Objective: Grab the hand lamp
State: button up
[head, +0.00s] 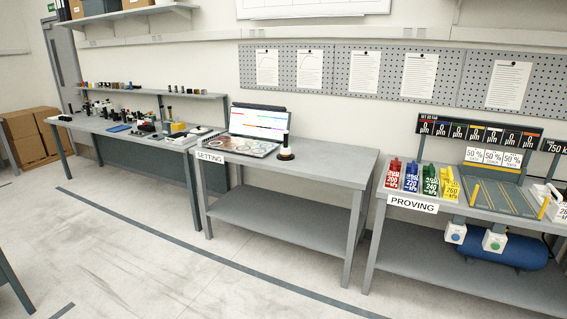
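I cannot tell for sure which thing is the hand lamp. On the SETTING table (335,163), a small upright object (286,148) with a dark stem, a pale band and a round dark base stands right of an open laptop-like case (256,127). On the far left bench (110,128) stand several small dark objects, a yellow-based one (178,130) among them, too small to identify. My gripper is not in view.
The PROVING table (400,203) at right holds red, blue, green and yellow weight blocks (427,180) and a display (470,130). A blue tank (515,251) lies on its lower shelf. Cardboard boxes (25,145) stand far left. The floor in front is clear.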

aim_at(285, 151)
jog(key=i+j+u, duration=0.2)
jog(key=i, duration=0.9)
jog(key=i+j+u, duration=0.15)
jog(key=i, duration=0.95)
jog(key=i+j+z, duration=0.15)
jog(key=i+z, duration=0.2)
jog(key=i, duration=0.2)
jog(key=i+j+z, duration=0.35)
jog(key=i, duration=0.15)
jog(key=i+j+z, duration=0.3)
jog(key=i+j, duration=0.15)
jog(key=i, duration=0.05)
